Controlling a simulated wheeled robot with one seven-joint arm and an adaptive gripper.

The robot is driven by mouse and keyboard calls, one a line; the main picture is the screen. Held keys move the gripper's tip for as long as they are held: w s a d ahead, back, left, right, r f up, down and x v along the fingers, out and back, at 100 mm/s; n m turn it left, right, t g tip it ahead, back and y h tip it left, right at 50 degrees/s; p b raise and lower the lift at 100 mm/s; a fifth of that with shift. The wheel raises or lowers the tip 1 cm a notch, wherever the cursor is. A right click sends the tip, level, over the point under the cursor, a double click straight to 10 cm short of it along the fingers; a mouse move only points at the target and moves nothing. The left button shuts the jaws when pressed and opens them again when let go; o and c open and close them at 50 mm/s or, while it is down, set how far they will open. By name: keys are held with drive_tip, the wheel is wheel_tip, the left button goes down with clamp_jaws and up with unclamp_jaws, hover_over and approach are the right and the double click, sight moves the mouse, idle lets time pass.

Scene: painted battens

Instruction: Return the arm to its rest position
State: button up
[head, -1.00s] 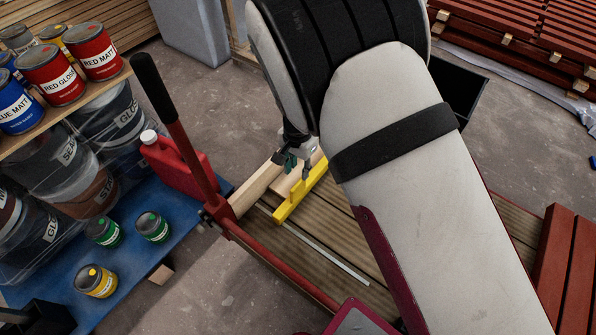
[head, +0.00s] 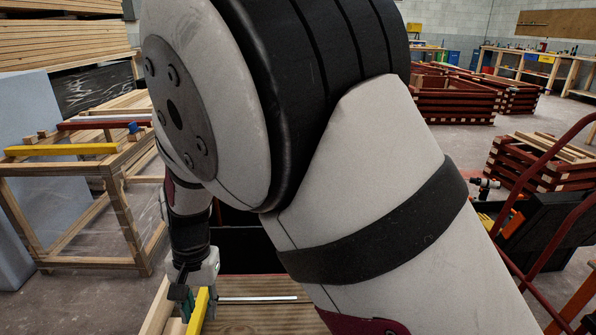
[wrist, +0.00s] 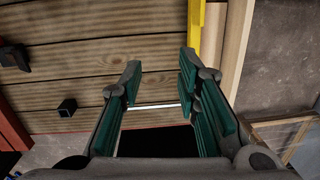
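My gripper (head: 192,290) hangs at the lower left of the head view, above a wooden plank surface (head: 245,320). In the wrist view my gripper (wrist: 160,65) has its two green-padded fingers well apart, with only planks (wrist: 90,50) and a thin pale strip (wrist: 152,106) seen between them. A yellow batten (head: 199,311) lies by the fingers in the head view. In the wrist view the yellow batten (wrist: 196,22) is beyond the right finger, not between the pads. My upper arm hides much of the middle of the head view.
A wooden frame stand (head: 70,170) at left carries another yellow batten (head: 60,149) and a red batten (head: 103,124). Red slatted crates (head: 455,100) and a red tubular frame (head: 545,170) stand at right. A small dark square piece (wrist: 67,107) lies on the planks.

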drive_tip(key=s+d+r, duration=0.3)
drive_tip(key=d+r, duration=0.6)
drive_tip(key=d, duration=0.3)
drive_tip(key=s+d+r, duration=0.3)
drive_tip(key=d+r, duration=0.6)
drive_tip(key=d, duration=0.3)
drive_tip(key=s+d+r+t, duration=0.1)
drive_tip(key=s+d+r, duration=0.1)
drive_tip(key=s+d, duration=1.5)
wheel_tip(320, 180, up, 34)
drive_tip(key=s+a+t+p, duration=0.1)
drive_tip(key=t+p, duration=0.3)
drive_tip(key=p, duration=2.9)
drive_tip(key=shift+s+a+h, duration=0.3)
drive_tip(key=shift+s+h, duration=0.1)
drive_tip(key=shift+s, duration=0.05)
